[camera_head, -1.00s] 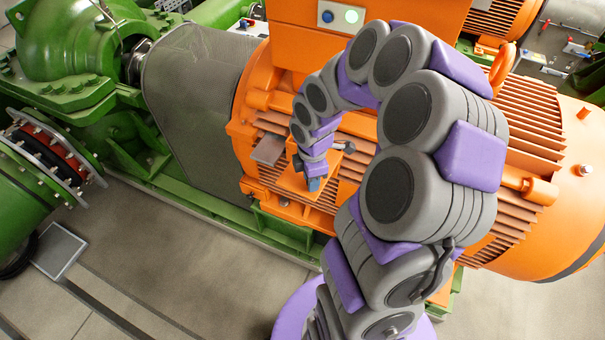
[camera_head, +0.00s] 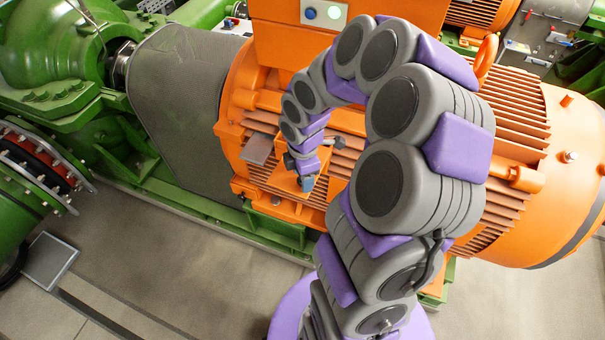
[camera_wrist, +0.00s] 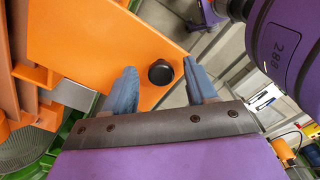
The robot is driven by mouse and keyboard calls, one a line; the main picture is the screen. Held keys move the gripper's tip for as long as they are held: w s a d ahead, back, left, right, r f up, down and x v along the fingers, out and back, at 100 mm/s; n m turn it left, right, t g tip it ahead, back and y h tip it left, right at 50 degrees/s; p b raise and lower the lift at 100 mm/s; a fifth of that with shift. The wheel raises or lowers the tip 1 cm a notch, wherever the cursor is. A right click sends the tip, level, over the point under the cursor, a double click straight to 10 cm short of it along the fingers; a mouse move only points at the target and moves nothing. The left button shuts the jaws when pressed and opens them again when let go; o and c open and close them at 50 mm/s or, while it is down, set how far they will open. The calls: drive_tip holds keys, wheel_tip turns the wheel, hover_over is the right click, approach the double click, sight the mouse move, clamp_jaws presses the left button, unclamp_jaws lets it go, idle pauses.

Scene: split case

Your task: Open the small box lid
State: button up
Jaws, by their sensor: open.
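The small box (camera_head: 284,183) is an orange box on the side of the big orange motor in the head view. In the wrist view its flat orange lid (camera_wrist: 85,45) fills the upper left, with a round black knob (camera_wrist: 160,74) near its right corner. The lid looks shut. My gripper (camera_wrist: 160,66) is open, with one blue-grey finger on each side of the knob. I cannot tell whether either finger touches it. In the head view my gripper (camera_head: 307,182) is at the box's right side, and my wrist hides part of the box.
The finned orange motor (camera_head: 520,130) surrounds the box, and a grey flat plate (camera_head: 258,148) juts out left of it. A mesh guard (camera_head: 180,105) and green pump (camera_head: 45,55) stand to the left. The grey floor (camera_head: 150,255) in front is mostly clear.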

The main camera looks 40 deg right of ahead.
wheel_tip(320, 180, up, 17)
drive_tip(key=shift+r+b, duration=0.15)
drive_tip(key=shift+b, duration=0.15)
idle(0.3)
drive_tip(key=shift+w, duration=0.1)
idle(0.3)
